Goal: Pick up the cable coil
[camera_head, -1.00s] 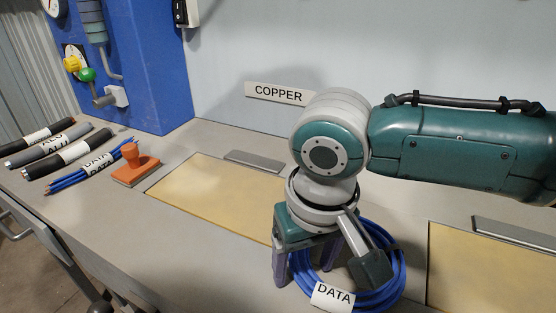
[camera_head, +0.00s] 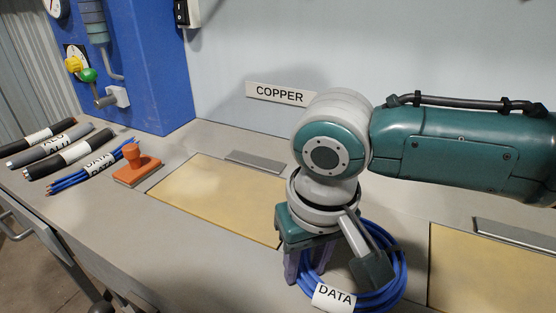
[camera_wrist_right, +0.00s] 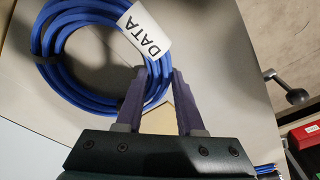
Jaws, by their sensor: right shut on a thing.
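The blue cable coil (camera_head: 397,283) lies on the bench, with a white label reading DATA (camera_head: 334,296) on its front side. My right gripper (camera_head: 305,272) points down at the coil's left side, its purple fingers close together. In the right wrist view the fingers (camera_wrist_right: 159,77) are shut on the strands of the coil (camera_wrist_right: 47,48), beside the label (camera_wrist_right: 146,36). My right wrist hides part of the coil in the head view. My left gripper is not in view.
A yellow panel (camera_head: 205,200) lies left of the coil under the COPPER sign (camera_head: 281,94), and another panel (camera_head: 475,275) lies to the right. An orange block with a knob (camera_head: 136,172) and several cut cables (camera_head: 70,152) lie at the left.

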